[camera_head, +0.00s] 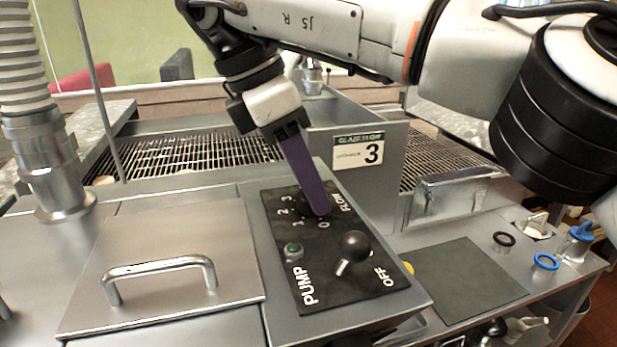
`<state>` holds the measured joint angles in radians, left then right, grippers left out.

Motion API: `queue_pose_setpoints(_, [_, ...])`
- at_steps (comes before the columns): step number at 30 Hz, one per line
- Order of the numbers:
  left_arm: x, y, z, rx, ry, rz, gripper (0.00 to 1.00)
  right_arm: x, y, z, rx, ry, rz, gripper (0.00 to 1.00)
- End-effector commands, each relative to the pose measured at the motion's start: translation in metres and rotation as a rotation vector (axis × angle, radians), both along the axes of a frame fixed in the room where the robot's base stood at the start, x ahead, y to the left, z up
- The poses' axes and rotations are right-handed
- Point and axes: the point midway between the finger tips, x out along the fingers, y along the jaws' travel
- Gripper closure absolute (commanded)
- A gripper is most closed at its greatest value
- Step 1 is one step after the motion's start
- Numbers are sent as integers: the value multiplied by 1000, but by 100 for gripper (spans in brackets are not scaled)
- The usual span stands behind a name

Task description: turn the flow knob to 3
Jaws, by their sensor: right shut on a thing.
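The black control panel (285,225) lies on the slanted front of the machine, marked FLOW with a scale from 0 to 3. My right gripper (318,207) reaches down from above with its purple fingers at the dial centre, shut on the flow knob. The fingers hide most of the knob, and I cannot read which number it points to. A sign reading GLAZE FLOW with a large 3 (359,151) is on the grey wall behind the panel. My left gripper is not in view.
A black ball-ended lever (354,249) stands close in front of the dial, near PUMP and OFF labels, with a green light (293,250) to its left. A handled metal lid (160,270) is at left. Blue and black rings lie at right.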

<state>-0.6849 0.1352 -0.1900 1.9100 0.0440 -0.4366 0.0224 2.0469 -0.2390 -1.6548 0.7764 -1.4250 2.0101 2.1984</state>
Motion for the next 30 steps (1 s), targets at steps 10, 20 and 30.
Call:
queue_pose_setpoints(10, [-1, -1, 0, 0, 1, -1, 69, 0, 0, -1, 1, 1, 2, 45])
queue_pose_setpoints(20, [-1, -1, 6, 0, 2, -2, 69, 0, 0, 6, 0, 1, 2, 45])
queue_pose_setpoints(30, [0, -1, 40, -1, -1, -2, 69, 1, -7, 62, -2, -6, -15, 45])
